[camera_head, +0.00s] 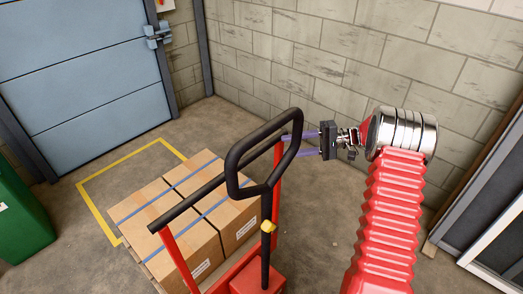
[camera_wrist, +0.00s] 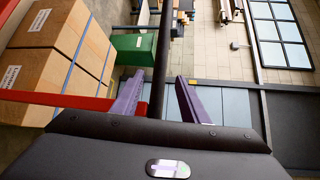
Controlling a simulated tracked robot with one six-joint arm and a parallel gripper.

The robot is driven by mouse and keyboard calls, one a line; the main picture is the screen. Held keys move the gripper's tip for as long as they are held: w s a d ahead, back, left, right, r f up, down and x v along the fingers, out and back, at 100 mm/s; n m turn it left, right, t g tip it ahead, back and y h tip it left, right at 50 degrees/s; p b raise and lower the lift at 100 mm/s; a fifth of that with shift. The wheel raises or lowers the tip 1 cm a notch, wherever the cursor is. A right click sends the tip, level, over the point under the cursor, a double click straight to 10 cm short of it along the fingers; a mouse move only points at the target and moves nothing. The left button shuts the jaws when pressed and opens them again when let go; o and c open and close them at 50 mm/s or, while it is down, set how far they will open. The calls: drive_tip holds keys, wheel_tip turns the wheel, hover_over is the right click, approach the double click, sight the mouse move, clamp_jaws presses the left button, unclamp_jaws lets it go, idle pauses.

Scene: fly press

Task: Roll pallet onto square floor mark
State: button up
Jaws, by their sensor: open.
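A pallet (camera_head: 131,255), mostly hidden under strapped cardboard boxes (camera_head: 175,210), stands beside or partly over the yellow square floor mark (camera_head: 95,208). The boxes hide the mark's near right part, so I cannot tell the overlap. A red pallet truck (camera_head: 277,172) stands at the pallet's near side, with a black loop handle (camera_head: 234,160) on top. My gripper (camera_head: 290,145) is open at the right bar of that loop. In the wrist view, the dark bar (camera_wrist: 162,55) runs between the open purple fingers (camera_wrist: 157,92); contact is unclear. The boxes (camera_wrist: 60,45) show at left there.
A green bin (camera_head: 22,220) stands at the left edge, near the mark. A blue shutter door (camera_head: 85,75) is behind the mark, and a block wall (camera_head: 290,60) closes the back. Bare floor (camera_head: 320,225) lies right of the truck. A framed panel (camera_head: 490,220) stands at far right.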

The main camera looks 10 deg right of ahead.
sight(261, 151)
drive_tip(key=a, duration=0.3)
drive_tip(key=w+a+f, duration=0.1)
drive_tip(key=a, duration=0.6)
drive_tip(key=shift+w+a+f, duration=0.2)
drive_tip(key=shift+w+a, duration=0.05)
drive_tip(key=shift+a, duration=0.05)
clamp_jaws()
drive_tip(key=shift+d+f, duration=0.15)
drive_tip(key=shift+d, duration=0.05)
idle(0.8)
